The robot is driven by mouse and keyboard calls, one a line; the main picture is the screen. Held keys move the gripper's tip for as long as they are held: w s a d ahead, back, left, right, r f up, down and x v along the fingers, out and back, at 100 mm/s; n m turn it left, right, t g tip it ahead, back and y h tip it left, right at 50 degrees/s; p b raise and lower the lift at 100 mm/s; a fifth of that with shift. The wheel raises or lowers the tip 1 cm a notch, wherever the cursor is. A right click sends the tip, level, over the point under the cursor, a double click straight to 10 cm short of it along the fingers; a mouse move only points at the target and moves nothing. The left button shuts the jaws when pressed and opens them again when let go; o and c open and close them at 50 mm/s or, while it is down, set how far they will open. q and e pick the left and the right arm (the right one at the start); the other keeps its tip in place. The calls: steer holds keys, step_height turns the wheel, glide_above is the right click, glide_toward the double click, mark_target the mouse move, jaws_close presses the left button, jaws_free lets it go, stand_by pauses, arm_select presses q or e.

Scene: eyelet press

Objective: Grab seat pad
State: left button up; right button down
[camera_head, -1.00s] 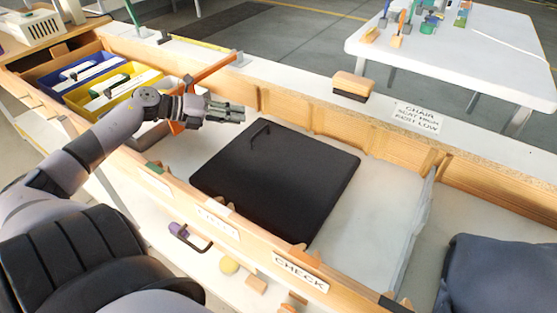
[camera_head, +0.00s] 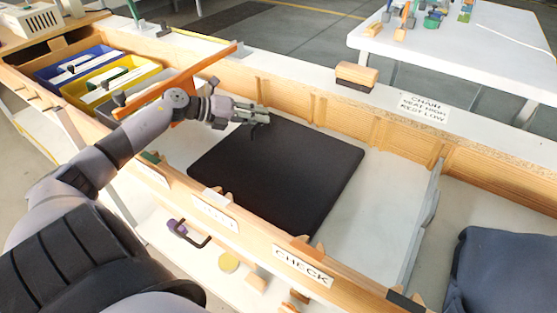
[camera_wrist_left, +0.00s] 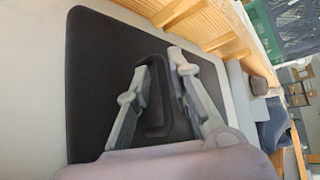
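The black seat pad (camera_head: 285,170) lies flat in the middle bay of the wooden trough. It fills much of the left wrist view (camera_wrist_left: 95,70). A small dark handle (camera_wrist_left: 155,100) stands on the pad near its far left corner. My left gripper (camera_head: 262,116) is over that corner. In the left wrist view, my left gripper's two fingers (camera_wrist_left: 162,62) are apart, with the handle showing between them. I cannot tell whether either finger touches the handle. In the head view the gripper mostly hides the handle. My right gripper is not in view.
Wooden walls border the bay, with a CHECK label (camera_head: 302,270) on the near one. An orange bar (camera_head: 190,78) crosses behind my left arm. Blue (camera_head: 75,66) and yellow (camera_head: 115,80) bins stand left. A wood-topped block (camera_head: 356,75) sits on the far ledge. Dark fabric (camera_head: 500,270) lies right.

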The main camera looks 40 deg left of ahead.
arm_select(q)
steer(key=shift+w+d+f, duration=0.1)
steer(key=shift+w+d, duration=0.1)
steer(key=shift+w, duration=0.1)
steer(key=shift+c, duration=0.5)
jaws_close()
